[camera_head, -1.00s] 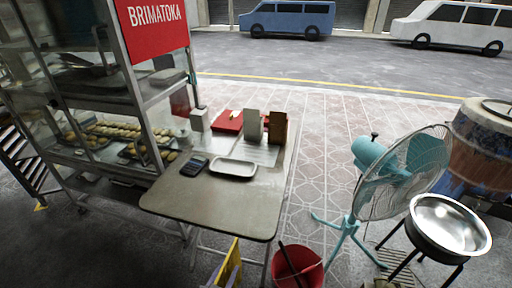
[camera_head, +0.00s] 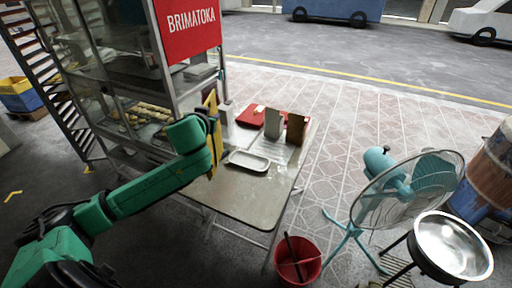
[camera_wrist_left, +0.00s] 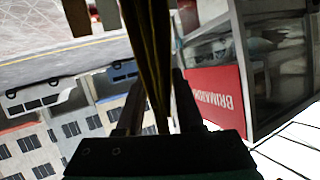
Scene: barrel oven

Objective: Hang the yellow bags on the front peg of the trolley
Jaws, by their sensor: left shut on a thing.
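My left gripper (camera_head: 210,118) is raised at the near right corner of the glass trolley (camera_head: 183,78) with the red BRIMATOKA sign. It is shut on a yellow bag (camera_head: 217,147), seen nearly edge-on as a thin upright strip. In the left wrist view the bag (camera_wrist_left: 151,45) runs dark and narrow between the two fingers (camera_wrist_left: 157,105). Part of the bag is hidden by the gripper. I cannot make out the front peg in either current view. My right gripper is not in view.
A table (camera_head: 238,200) beside the trolley holds a white tray (camera_head: 249,161) and a red item (camera_head: 250,117). A red bucket (camera_head: 297,262), a teal fan (camera_head: 400,185) and a metal bowl (camera_head: 453,245) stand to the right. The tiled pavement beyond the table is clear.

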